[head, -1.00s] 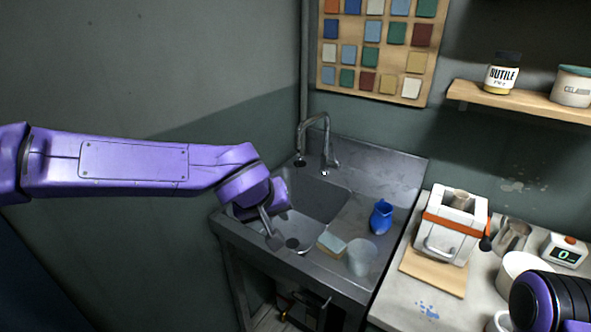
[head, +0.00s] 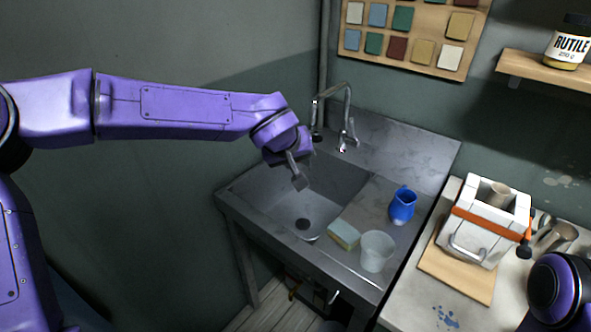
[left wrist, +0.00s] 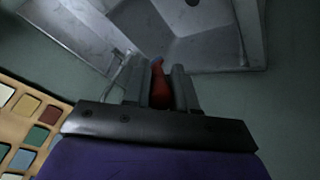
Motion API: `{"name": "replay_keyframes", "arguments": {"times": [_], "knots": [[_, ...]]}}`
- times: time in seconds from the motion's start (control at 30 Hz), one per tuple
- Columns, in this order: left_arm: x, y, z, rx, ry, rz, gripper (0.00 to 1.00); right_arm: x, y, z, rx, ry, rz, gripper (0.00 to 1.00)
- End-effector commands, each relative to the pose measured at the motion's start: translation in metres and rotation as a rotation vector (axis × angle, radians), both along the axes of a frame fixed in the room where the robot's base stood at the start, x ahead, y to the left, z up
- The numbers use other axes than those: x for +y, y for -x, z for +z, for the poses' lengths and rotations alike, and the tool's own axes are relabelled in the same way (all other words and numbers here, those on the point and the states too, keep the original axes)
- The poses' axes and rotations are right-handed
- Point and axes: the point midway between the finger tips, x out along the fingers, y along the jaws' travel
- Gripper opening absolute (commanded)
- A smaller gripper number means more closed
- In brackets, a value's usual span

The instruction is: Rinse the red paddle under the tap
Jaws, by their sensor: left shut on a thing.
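My left gripper (head: 300,182) is over the sink basin (head: 325,188), left of and lower in the picture than the tap (head: 345,118). In the left wrist view, the gripper (left wrist: 160,85) is shut on the red paddle (left wrist: 160,92), which shows as a red piece between the two fingers. I cannot make out the paddle in the head view. The curved metal tap stands at the back of the sink, and no water stream can be seen. My right gripper is not in view; only part of my right arm shows at the right edge.
A sponge (head: 344,235), a translucent cup (head: 377,252) and a blue jug (head: 402,206) stand on the sink's right ledge. Right of the sink, a white block mould with an orange strap (head: 487,222) sits on a wooden board (head: 455,275). The basin floor looks clear.

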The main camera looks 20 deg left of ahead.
Motion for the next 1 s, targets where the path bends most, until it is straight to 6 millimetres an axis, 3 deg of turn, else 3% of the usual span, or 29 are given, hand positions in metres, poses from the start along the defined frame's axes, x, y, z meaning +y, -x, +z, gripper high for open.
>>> {"name": "replay_keyframes", "arguments": {"times": [0.3,0.4,0.6,1.0], "knots": [[0.009,-0.036,-0.008,-0.002,0.000,0.001,0.00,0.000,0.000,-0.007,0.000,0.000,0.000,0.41],[0.011,-0.047,-0.003,0.001,0.000,0.000,0.00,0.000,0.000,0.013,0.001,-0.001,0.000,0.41],[0.015,-0.065,-0.008,0.000,0.001,-0.001,0.00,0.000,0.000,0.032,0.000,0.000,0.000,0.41],[0.017,-0.075,-0.015,-0.002,-0.001,-0.001,0.00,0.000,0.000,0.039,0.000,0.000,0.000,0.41]]}}
